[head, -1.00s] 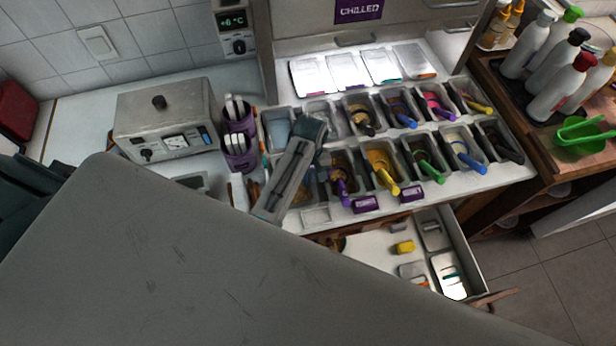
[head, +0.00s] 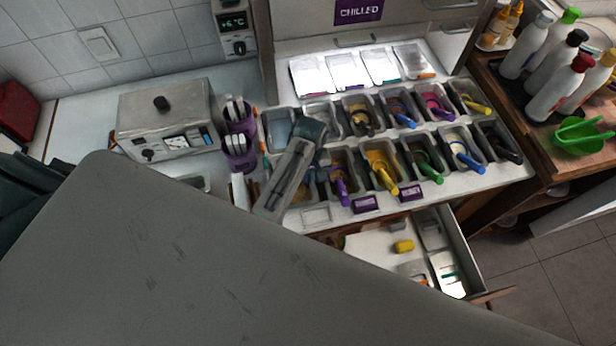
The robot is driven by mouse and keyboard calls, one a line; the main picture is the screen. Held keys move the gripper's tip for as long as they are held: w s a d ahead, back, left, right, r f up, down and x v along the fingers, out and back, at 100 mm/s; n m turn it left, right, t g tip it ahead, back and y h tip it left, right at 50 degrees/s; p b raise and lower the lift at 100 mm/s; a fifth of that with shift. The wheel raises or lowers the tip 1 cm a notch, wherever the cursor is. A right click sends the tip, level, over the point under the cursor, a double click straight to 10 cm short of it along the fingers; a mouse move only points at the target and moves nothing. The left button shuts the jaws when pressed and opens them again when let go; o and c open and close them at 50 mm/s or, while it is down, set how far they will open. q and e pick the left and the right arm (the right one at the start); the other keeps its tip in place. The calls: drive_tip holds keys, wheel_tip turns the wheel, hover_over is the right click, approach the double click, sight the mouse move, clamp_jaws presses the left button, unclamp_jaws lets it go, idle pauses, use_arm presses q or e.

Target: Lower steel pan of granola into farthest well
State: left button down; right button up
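My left gripper (head: 290,174) is over the left end of the topping rail, seen from above as a grey body with a dark block at its far end. Its fingertips are hidden or too small to make out, so I cannot tell whether it holds a pan. A pan with brown, granola-like food (head: 304,191) shows partly at the gripper's right side, in the front row; whether it is seated or held is unclear. A pale, empty-looking back-left well (head: 277,130) lies just beyond the gripper. My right gripper is not in view.
Filled pans with coloured-handled scoops, such as the yellow scoop (head: 386,179), crowd the rail's right. Purple cups (head: 239,152) and a steel warmer (head: 168,118) stand left. An open drawer (head: 468,252) juts out below. A grey part of my body hides the lower left.

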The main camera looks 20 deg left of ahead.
use_arm(q)
drive_tip(key=shift+f, duration=0.7)
idle(0.7)
drive_tip(key=c, duration=1.2)
unclamp_jaws()
drive_tip(key=shift+r, duration=0.1)
drive_tip(key=shift+r, duration=3.9)
